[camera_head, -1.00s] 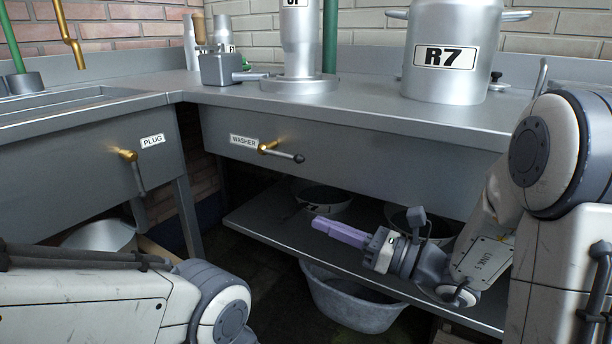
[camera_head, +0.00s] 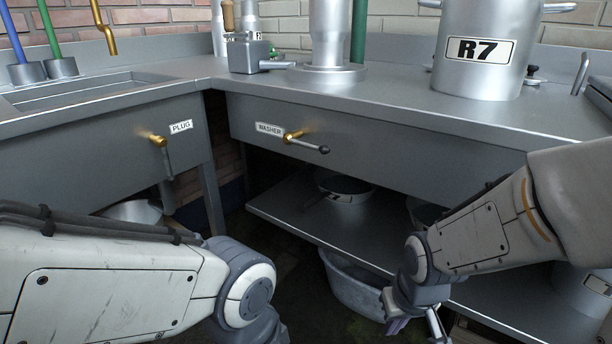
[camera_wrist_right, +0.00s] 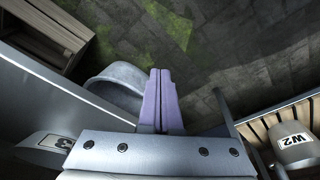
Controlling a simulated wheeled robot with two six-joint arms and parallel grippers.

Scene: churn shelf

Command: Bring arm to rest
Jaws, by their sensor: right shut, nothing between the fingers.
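My right gripper (camera_head: 398,326) points down in front of the lower shelf in the head view, its purple fingers mostly cut off or hidden low in the picture. In the right wrist view its two purple fingers (camera_wrist_right: 159,98) lie side by side, shut and empty, over the dark stone floor. My right arm (camera_head: 490,232) comes in from the right, bent downward. My left arm (camera_head: 110,285) shows at the lower left of the head view; its gripper is out of the picture.
The steel counter (camera_head: 400,88) carries the R7 pot (camera_head: 480,70). A WASHER lever (camera_head: 308,143) and a PLUG lever (camera_head: 163,160) stick out from the fronts. A lower shelf (camera_head: 290,205) holds bowls. A grey tub (camera_head: 352,290) stands below; a wooden crate (camera_wrist_right: 45,35) is nearby.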

